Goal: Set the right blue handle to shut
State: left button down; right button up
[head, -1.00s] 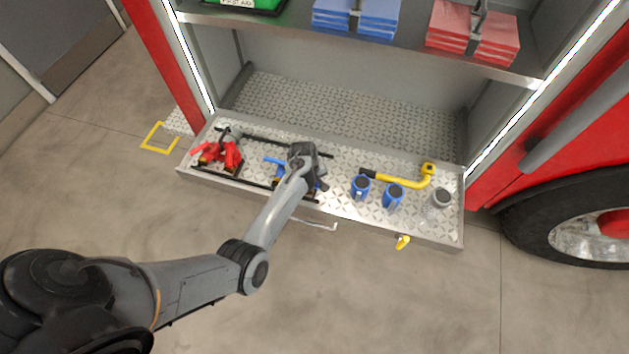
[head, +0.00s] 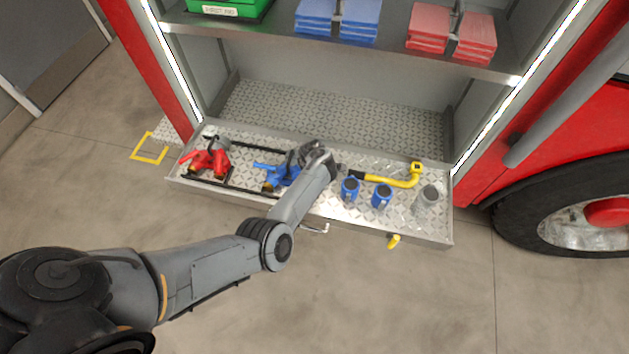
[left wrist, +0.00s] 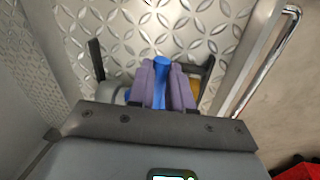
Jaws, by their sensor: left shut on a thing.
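The blue fitting (head: 275,178) lies on the tread-plate pull-out tray (head: 330,207), with a blue arm pointing left and an orange end at the front. My left gripper (left wrist: 161,84) is at its right side and partly covers it in the head view. In the left wrist view a blue handle (left wrist: 161,64) stands between the two purple-grey fingers. The fingers are shut on it, and its round end shows beyond the tips. The rest of the fitting is mostly hidden behind the gripper. My right gripper is in neither view.
A red fitting (head: 208,160) lies left of the blue one. A shelf (head: 380,55) with blue and red stacks overhangs behind.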

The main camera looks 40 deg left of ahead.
pick_arm(q)
jog(key=shift+w+a+n+b, duration=0.1)
jog(key=shift+w+n+b, duration=0.2)
jog(key=shift+n, duration=0.3)
jog(key=shift+a, duration=0.1)
jog(key=c, duration=1)
grip_release()
jog(key=shift+c, duration=0.2)
jog(key=shift+r+p, duration=0.3)
jog(key=shift+r, duration=0.2)
notch_tip(320, 180, up, 10)
jog(key=s+d+p, duration=0.1)
jog(key=p, duration=0.3)
jog(key=shift+s+f, duration=0.2)
jog(key=shift+s, duration=0.1)
